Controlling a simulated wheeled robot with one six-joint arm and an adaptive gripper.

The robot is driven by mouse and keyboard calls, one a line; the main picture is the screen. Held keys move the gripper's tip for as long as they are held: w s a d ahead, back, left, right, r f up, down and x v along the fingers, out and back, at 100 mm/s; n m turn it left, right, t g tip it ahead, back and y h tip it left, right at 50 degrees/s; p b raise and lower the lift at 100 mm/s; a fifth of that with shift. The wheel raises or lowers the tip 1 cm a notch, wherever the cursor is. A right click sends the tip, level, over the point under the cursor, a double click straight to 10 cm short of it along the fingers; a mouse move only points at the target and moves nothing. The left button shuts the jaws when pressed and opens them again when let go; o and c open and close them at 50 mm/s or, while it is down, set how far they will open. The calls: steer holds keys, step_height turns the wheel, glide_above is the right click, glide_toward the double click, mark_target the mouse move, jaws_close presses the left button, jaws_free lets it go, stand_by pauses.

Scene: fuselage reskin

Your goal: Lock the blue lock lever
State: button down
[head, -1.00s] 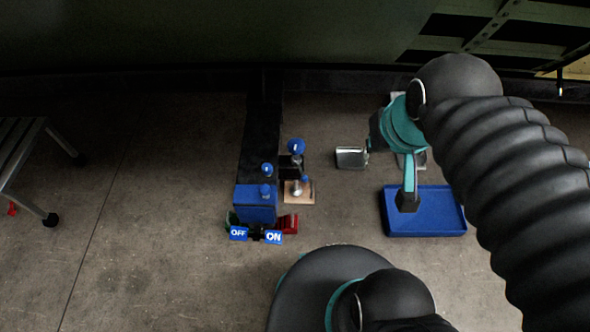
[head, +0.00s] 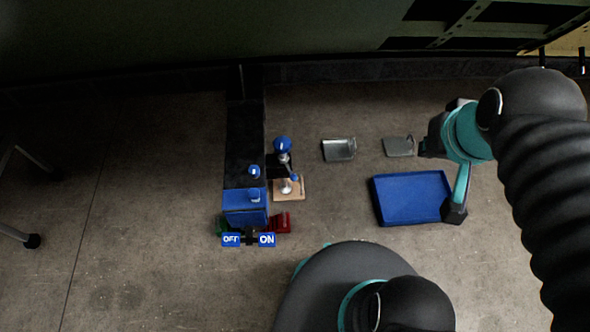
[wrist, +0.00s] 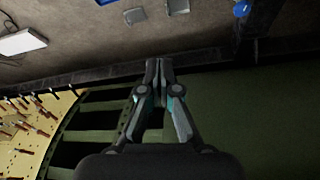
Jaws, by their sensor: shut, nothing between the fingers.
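A blue box (head: 245,207) with OFF and ON labels (head: 249,240) on its front stands at the end of a dark beam in the head view. Small blue knobs (head: 254,172) stand on and behind it. To its right, a blue-topped upright part (head: 282,146) rises by a small tan plate. I cannot tell which blue part is the lock lever. My gripper (wrist: 159,62) is shut and empty in the wrist view, facing the dark wall base, apart from the blue parts. A blue part (wrist: 241,8) shows at that view's top edge. In the head view my fingertips cannot be made out.
A blue tray (head: 412,198) lies right of the fixture, with two grey metal plates (head: 339,149) behind it. A red part (head: 281,222) sits beside the box. A dark green panel (head: 200,35) spans the back. A yellow tool board (wrist: 30,125) shows in the wrist view.

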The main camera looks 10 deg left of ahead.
steer(key=n+g+h+b, duration=0.1)
steer(key=n+g+b, duration=0.35)
steer(key=n, duration=1.15)
glide_above(290, 170)
steer(key=s+d, duration=0.1)
steer(key=s, duration=0.2)
step_height(290, 170, down, 21)
steer(key=a+f+n, duration=0.1)
steer(key=a+f, duration=0.2)
steer(key=s+a+f+n+h+b, duration=0.1)
steer(key=a+f+n, duration=0.1)
steer(key=a+f, duration=0.1)
steer(key=a+f+n, duration=0.2)
steer(key=a+f, duration=0.1)
steer(key=f, duration=0.2)
steer(key=shift+s+f+h, duration=0.2)
steer(key=shift+s+h, duration=0.1)
steer(key=shift+s, duration=0.05)
steer(key=shift+d, duration=0.1)
steer(key=w+d+f+b, duration=0.1)
steer(key=d+f+b, duration=0.1)
steer(key=d+f, duration=0.4)
steer(key=shift+w+f+b, duration=0.35)
steer(key=shift+w+f, duration=0.05)
steer(key=shift+f, duration=1.45)
